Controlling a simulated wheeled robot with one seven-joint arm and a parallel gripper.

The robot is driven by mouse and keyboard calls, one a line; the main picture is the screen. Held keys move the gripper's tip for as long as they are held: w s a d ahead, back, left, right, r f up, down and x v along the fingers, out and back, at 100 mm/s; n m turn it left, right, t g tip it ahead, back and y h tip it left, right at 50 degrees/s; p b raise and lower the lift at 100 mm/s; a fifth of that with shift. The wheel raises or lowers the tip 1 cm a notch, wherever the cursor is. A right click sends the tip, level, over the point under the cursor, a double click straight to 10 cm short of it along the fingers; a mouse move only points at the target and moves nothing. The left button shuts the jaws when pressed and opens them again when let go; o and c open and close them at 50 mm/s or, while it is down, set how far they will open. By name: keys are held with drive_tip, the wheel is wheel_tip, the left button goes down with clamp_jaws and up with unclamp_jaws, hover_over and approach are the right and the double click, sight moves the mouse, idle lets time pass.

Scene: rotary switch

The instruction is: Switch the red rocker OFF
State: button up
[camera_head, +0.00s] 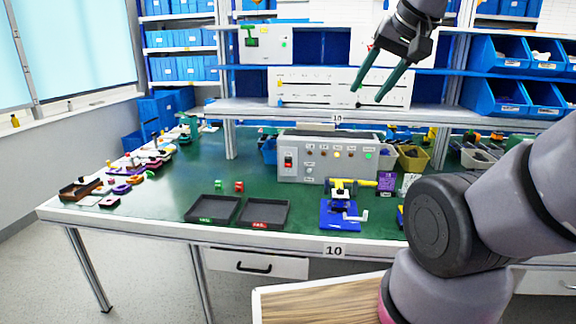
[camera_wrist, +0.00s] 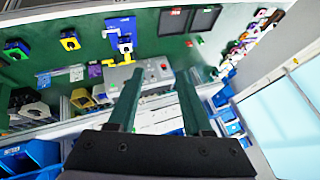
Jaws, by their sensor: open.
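The red rocker (camera_head: 288,160) is on the left of the front face of a grey control box (camera_head: 318,170), which stands on the green workbench. A small red spot on the box in the wrist view (camera_wrist: 164,66) looks like the same rocker. Which way the rocker is tipped is too small to tell. My gripper (camera_head: 367,94) is open and empty, with two long green fingers. It is high above and to the right of the rocker, in front of the shelves, touching nothing. In the wrist view its fingers (camera_wrist: 161,74) lie on either side of the red spot.
Two black trays (camera_head: 264,213) and a blue stand with a yellow part (camera_head: 340,213) are on the bench in front of the box. A shelf edge (camera_head: 340,118) runs behind and above it. Blue bins (camera_head: 500,95) stand at the right. Small loose parts lie at the left.

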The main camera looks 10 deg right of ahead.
clamp_jaws()
idle(1.6)
